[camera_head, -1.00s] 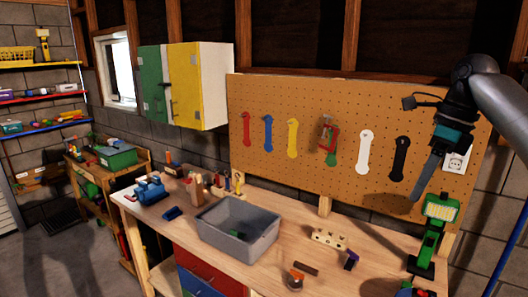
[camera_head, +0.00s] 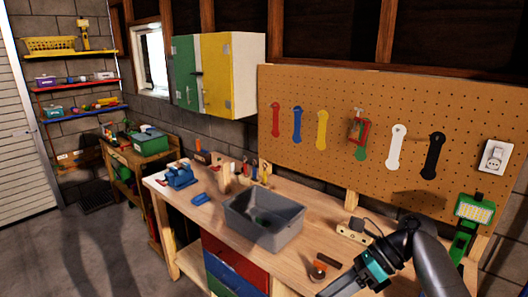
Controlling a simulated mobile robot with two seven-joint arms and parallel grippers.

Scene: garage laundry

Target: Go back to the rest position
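My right arm comes in from the lower right in the head view. Its gripper (camera_head: 345,284) is low over the front right part of the wooden workbench (camera_head: 192,226), pointing left and down. The fingers look like one dark narrow shape, and I cannot tell whether they are parted or hold anything. My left gripper is not in view. The forearm hides part of the bench's right end.
A grey bin (camera_head: 262,220) stands on the bench, with a blue vise (camera_head: 180,175) to its left. A pegboard (camera_head: 375,92) with coloured hangers is behind. Open floor (camera_head: 110,250) lies to the left.

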